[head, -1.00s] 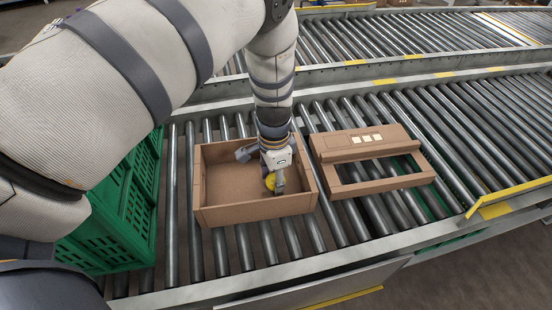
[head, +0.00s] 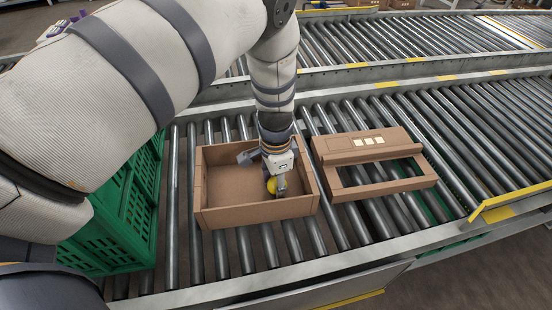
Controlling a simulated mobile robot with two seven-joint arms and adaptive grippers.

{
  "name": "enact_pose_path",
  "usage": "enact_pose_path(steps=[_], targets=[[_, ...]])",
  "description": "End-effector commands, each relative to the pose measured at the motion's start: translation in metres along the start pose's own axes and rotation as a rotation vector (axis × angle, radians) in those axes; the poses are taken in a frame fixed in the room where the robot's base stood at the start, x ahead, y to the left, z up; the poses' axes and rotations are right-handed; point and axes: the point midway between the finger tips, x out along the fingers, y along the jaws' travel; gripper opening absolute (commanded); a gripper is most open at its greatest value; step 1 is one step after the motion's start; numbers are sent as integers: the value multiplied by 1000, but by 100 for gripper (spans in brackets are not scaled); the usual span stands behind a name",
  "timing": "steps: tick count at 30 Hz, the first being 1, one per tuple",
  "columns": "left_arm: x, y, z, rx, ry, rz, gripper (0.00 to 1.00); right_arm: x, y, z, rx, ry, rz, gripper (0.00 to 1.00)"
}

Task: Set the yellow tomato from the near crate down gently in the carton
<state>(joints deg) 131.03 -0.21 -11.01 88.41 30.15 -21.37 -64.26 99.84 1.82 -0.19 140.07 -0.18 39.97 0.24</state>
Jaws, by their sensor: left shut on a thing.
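The yellow tomato (head: 271,186) shows between the fingers of my left gripper (head: 273,184), low inside the open carton (head: 250,212), toward its right side. The gripper is shut on the tomato and hides part of it. I cannot tell whether the tomato touches the carton floor. The carton is a brown box standing on the rollers, and the rest of its floor looks bare. A green crate (head: 130,210) stands left of the carton, partly hidden behind my left arm. My right gripper is not in view.
A second brown cardboard piece (head: 372,186) with cut-out openings and pale labels lies right of the carton. The roller conveyor (head: 440,140) runs beneath, with a metal rail (head: 300,268) at the near edge. Rollers farther right are clear.

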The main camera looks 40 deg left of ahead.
Motion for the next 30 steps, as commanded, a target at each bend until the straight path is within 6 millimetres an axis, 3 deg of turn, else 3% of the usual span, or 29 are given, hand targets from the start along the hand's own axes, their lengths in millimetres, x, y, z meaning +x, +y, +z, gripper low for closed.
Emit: enact_pose_path(steps=[14, 15, 18, 24, 27, 30], targets=[[8, 0, 0, 1, 0, 0, 28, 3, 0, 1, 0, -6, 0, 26], [7, 0, 0, 1, 0, -1, 48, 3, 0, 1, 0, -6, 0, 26], [7, 0, 0, 1, 0, -1, 65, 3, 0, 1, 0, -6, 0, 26], [7, 0, 0, 1, 0, 0, 65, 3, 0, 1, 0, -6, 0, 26], [7, 0, 0, 1, 0, 0, 51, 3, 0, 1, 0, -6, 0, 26], [7, 0, 0, 1, 0, 0, 51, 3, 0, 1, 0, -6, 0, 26]])
